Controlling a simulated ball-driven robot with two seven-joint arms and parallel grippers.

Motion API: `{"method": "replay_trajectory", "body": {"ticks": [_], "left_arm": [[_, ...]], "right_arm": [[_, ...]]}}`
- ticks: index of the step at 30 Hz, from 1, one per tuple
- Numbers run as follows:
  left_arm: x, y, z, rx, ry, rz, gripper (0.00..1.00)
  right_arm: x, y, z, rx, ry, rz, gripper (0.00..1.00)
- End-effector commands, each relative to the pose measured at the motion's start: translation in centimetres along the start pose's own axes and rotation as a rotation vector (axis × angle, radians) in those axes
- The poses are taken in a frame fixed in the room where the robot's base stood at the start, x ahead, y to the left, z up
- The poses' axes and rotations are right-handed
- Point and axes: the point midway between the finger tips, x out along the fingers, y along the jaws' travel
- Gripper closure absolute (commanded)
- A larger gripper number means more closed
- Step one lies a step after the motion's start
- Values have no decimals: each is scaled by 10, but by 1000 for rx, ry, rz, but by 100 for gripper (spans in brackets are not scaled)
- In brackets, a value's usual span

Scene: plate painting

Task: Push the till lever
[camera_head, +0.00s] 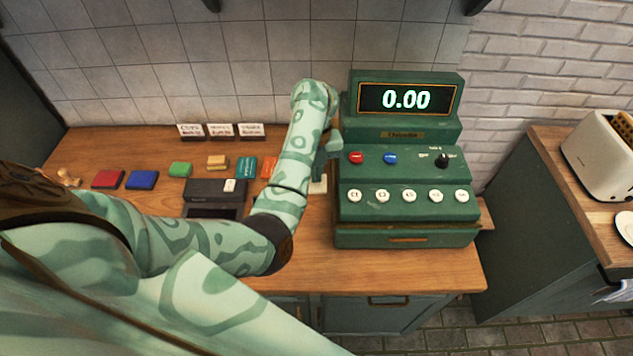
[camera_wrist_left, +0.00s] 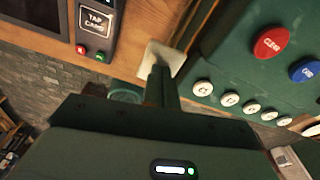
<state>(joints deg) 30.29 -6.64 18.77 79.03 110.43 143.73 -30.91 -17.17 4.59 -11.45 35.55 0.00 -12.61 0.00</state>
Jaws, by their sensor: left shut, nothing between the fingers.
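The green till (camera_head: 405,215) stands on the wooden counter, its display (camera_head: 408,98) reading 0.00. Its front has red and blue buttons, a black knob (camera_head: 442,160) and a row of white round keys. My left gripper (camera_head: 322,172) is at the till's left side, pointing down. In the wrist view its fingers (camera_wrist_left: 161,85) are shut with nothing between them, over a small white piece (camera_wrist_left: 166,55) beside the till. I cannot make out the lever; my arm covers part of the till's left side. My right gripper is not in view.
A dark card reader (camera_head: 215,190) lies left of my forearm; its "tap card" face (camera_wrist_left: 95,25) shows in the wrist view. Coloured blocks and small signs (camera_head: 220,131) stand farther left. A toaster (camera_head: 600,155) is on the right-hand counter. The counter front below the till is clear.

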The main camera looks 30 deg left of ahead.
Motion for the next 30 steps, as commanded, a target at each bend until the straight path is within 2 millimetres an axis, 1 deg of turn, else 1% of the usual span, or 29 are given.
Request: {"method": "replay_trajectory", "body": {"ticks": [5, 9, 12, 14, 17, 20, 24, 27, 30], "left_arm": [[15, 0, 1, -1, 2, 0, 100], [34, 0, 3, 1, 1, 0, 100], [43, 0, 4, 0, 2, -1, 100], [38, 0, 4, 0, 1, 0, 100], [36, 0, 4, 0, 0, 0, 100], [33, 0, 12, -1, -1, 0, 100], [26, 0, 29, -1, -1, 1, 100], [24, 0, 33, 0, -1, 1, 100], [24, 0, 33, 0, 0, 1, 100]], "right_arm": [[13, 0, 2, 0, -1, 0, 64], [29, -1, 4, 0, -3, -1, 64], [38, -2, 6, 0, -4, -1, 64], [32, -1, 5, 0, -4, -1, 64], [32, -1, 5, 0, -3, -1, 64], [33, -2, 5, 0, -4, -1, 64], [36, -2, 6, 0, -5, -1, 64], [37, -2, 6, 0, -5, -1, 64], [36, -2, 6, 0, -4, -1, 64]]}}
